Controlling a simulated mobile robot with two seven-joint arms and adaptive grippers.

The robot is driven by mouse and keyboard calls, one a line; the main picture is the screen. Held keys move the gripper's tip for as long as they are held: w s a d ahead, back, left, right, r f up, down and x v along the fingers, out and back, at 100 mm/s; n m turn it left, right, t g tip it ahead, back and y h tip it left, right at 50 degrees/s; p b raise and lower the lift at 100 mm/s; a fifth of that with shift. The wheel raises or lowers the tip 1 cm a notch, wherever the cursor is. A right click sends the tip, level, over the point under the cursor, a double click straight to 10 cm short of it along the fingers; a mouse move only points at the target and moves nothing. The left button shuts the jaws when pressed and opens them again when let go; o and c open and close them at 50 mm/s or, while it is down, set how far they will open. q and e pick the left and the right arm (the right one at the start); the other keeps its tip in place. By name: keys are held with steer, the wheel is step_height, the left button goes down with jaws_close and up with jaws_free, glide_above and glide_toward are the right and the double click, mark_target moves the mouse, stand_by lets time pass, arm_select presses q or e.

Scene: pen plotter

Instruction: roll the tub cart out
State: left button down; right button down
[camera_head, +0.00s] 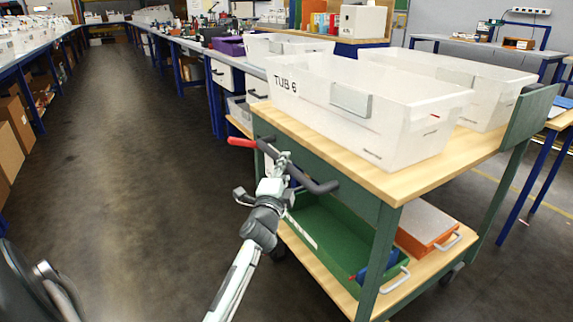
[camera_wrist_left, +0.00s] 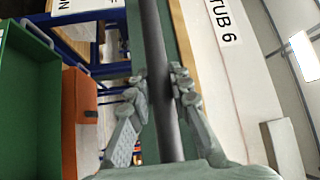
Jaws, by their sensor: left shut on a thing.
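The tub cart has a green frame and a wooden top (camera_head: 375,176), and stands right of centre in the head view. White tubs stand on it, the front one marked TUB 6 (camera_head: 345,115). A dark push handle (camera_head: 318,187) runs along its near left end, with a red grip (camera_head: 241,142) close to the handle's far end. My left gripper (camera_head: 281,163) is shut on the handle. In the left wrist view its fingers (camera_wrist_left: 160,88) lie on either side of the dark bar (camera_wrist_left: 153,35). My right gripper is not in view.
The lower shelf holds a green tray (camera_head: 335,240) and an orange case (camera_head: 428,226). A long bench with a purple bin (camera_head: 229,45) runs behind the cart's left side. The dark floor aisle (camera_head: 120,150) at left is clear. A blue-legged table (camera_head: 545,165) stands at right.

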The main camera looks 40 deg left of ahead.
arm_select(q)
steer(key=c, duration=1.4)
jaws_free()
steer(key=shift+o, duration=0.2)
steer(key=v, duration=1.2)
steer(key=shift+f, duration=0.1)
steer(key=s+d+f+n+g+h+p, duration=0.2)
steer(key=s+f+n+g, duration=0.2)
steer(key=f, duration=0.4)
steer(key=s+d+f+n+g+h+p, duration=0.15)
steer(key=s+f+n+g, duration=0.25)
steer(key=f, duration=0.5)
steer(key=s+d+f+n+g+h, duration=0.1)
steer(key=s+d+f+g, duration=0.2)
steer(key=s, duration=0.4)
steer(key=s+d+f+n+g+h+p, duration=0.1)
steer(key=s+d+f+g, duration=0.3)
steer(key=s+d+f, duration=0.1)
steer(key=shift+s+d+f+h, duration=0.35)
steer(key=shift+s+f, duration=0.2)
steer(key=shift+s, duration=0.4)
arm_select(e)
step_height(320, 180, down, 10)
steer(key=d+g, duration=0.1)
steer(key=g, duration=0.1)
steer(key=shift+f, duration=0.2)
